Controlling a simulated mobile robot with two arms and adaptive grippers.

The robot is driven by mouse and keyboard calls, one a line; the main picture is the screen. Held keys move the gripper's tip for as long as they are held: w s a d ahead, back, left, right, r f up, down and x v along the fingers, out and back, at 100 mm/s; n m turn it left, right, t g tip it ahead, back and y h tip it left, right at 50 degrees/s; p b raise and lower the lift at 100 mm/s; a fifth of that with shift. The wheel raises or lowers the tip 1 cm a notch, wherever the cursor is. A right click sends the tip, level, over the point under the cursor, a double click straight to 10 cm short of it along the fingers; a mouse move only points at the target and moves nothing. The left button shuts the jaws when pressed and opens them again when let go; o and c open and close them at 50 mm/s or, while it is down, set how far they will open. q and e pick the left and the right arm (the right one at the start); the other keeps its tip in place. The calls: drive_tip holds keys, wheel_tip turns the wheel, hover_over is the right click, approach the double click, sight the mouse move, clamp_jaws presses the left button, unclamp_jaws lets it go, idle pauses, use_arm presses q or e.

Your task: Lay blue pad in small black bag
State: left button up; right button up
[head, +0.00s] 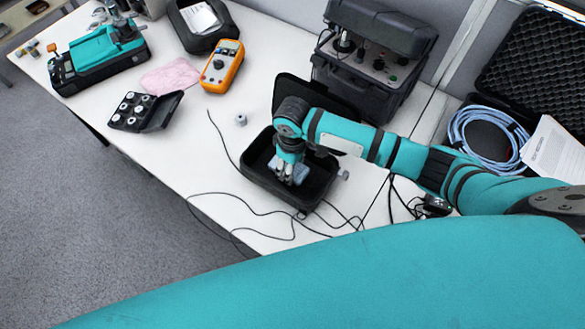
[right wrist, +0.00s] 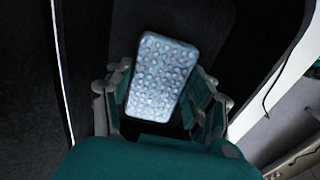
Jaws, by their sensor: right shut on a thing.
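The blue pad (head: 301,172) is a small light blue block inside the small black bag (head: 262,178), under my right gripper (head: 290,172). In the right wrist view the pad (right wrist: 160,75) shows a studded face and sits tilted between the fingers of my right gripper (right wrist: 163,100), which is shut on it. The dark bag interior (right wrist: 225,85) surrounds it. I cannot tell whether the pad touches the bag floor. The bag is open, its lid raised at the back. My left gripper is not in view.
Left of the bag are a small metal cylinder (head: 240,119), an orange multimeter (head: 222,66), a pink cloth (head: 170,77) and a black case of weights (head: 146,110). A large black case (head: 368,68) stands behind. Black cables (head: 265,213) lie along the front edge.

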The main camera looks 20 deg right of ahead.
drive_tip(key=shift+f, duration=1)
drive_tip(key=shift+f, duration=0.1)
drive_tip(key=o, duration=0.7)
wheel_tip(320, 180, up, 12)
drive_tip(key=shift+r, duration=0.15)
